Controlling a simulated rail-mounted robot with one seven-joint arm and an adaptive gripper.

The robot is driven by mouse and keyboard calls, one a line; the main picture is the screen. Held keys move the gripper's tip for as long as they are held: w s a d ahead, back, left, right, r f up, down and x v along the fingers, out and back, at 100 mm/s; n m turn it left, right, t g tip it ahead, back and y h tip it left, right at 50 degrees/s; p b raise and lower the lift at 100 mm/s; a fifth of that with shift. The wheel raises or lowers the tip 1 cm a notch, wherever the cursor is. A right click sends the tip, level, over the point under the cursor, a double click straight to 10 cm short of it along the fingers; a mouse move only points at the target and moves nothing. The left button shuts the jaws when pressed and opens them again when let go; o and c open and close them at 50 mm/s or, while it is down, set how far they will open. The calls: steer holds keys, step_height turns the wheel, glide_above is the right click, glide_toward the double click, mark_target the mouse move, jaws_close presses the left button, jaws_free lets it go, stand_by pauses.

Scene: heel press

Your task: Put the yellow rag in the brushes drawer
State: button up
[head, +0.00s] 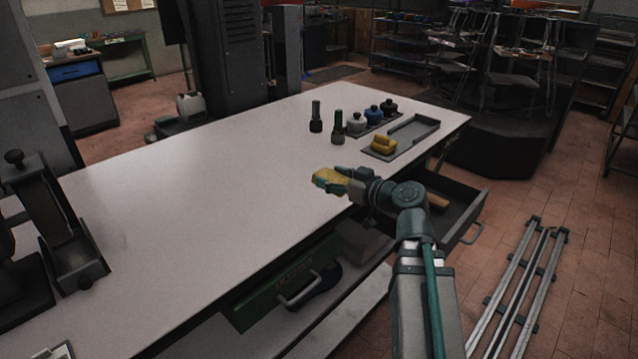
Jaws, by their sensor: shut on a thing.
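My gripper (336,180) is shut on a yellow cloth-like thing, the yellow rag (324,174), and holds it over the right part of the white table. I cannot tell whether the rag touches the tabletop. A grey drawer (466,218) under the table's right end is pulled open, with a brown brush-like object (437,201) inside. My arm hides part of this drawer, and I see no label on it. A green drawer front (285,289) with a handle is under the table's front edge; its lettering is too small to read.
A dark press-like device (63,230) is at left. The table's middle is clear. Metal rails (520,285) lie on the floor.

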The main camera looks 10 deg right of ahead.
mark_target(341, 180)
steer(key=shift+s+d+r+b, duration=0.2)
steer(key=shift+s+d+r, duration=0.1)
steer(key=shift+s, duration=0.3)
steer(key=shift+s+d+r+b, duration=0.2)
steer(key=shift+s+r, duration=0.05)
steer(key=shift+s, duration=0.3)
steer(key=shift+d+r, duration=0.15)
steer(key=shift+d, duration=0.1)
steer(key=w+d+m+h, duration=0.1)
steer(key=d+h, duration=0.1)
steer(key=w+d+f+m+t+h, duration=0.1)
steer(key=d+m+h, duration=0.1)
steer(key=w+d+f+m+t+h, duration=0.1)
steer(key=d+h, duration=0.1)
steer(key=shift+w+d+m, duration=0.3)
steer(key=shift+w+d, duration=0.05)
steer(key=w+a+f+h, duration=0.1)
steer(key=w+a, duration=0.1)
steer(key=a, duration=0.1)
steer(key=w+a+f+m+h, duration=0.1)
steer(key=w+a, duration=0.2)
steer(key=a, duration=0.1)
steer(key=w+a+f+m+h, duration=0.1)
steer(key=w+a+f, duration=0.1)
steer(key=a, duration=0.1)
steer(key=shift+w+a+t, duration=0.15)
steer(key=shift+a+t, duration=0.15)
steer(key=shift+a, duration=0.1)
steer(key=shift+a+f, duration=0.15)
steer(key=shift+a, duration=0.45)
